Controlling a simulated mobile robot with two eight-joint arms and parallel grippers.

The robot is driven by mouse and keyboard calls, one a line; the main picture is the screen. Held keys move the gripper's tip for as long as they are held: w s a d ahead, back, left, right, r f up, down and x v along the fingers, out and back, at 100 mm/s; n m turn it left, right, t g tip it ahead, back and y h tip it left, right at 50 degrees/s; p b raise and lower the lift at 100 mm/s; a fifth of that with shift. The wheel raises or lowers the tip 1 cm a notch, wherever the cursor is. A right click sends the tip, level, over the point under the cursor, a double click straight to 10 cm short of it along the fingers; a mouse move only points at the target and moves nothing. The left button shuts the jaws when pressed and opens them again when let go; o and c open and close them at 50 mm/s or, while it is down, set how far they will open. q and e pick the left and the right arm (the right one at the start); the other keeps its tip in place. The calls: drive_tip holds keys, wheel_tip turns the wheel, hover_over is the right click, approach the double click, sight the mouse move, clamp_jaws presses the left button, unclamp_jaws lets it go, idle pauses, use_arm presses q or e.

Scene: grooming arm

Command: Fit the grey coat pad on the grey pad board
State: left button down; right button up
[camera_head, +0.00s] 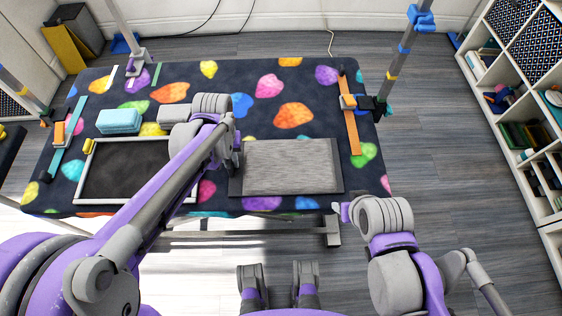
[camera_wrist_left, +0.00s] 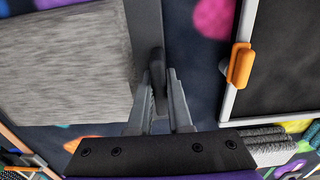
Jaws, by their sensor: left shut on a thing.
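The grey coat pad (camera_head: 290,167) lies flat over the dark pad board (camera_head: 339,168) at the right front of the grooming table. Dark board shows as a strip along the pad's left and right sides. The left wrist view also shows the pad (camera_wrist_left: 60,70) and the board's edge strip (camera_wrist_left: 143,30). My left gripper (camera_head: 237,152) is at the left edge of the board. Its fingers (camera_wrist_left: 160,95) are shut on a small dark tab (camera_wrist_left: 157,72); I cannot tell which part it belongs to. My right gripper (camera_head: 343,211) is off the table's front right, its jaws unclear.
A pale-framed dark tray (camera_head: 193,190) lies to the left, partly behind my left arm. A blue block (camera_head: 119,121) stands behind it. Shelves (camera_head: 500,110) line the right side.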

use_arm(q)
drive_tip(key=shift+r, duration=0.15)
drive_tip(key=shift+r+p, duration=2.5)
drive_tip(key=shift+r, duration=0.9)
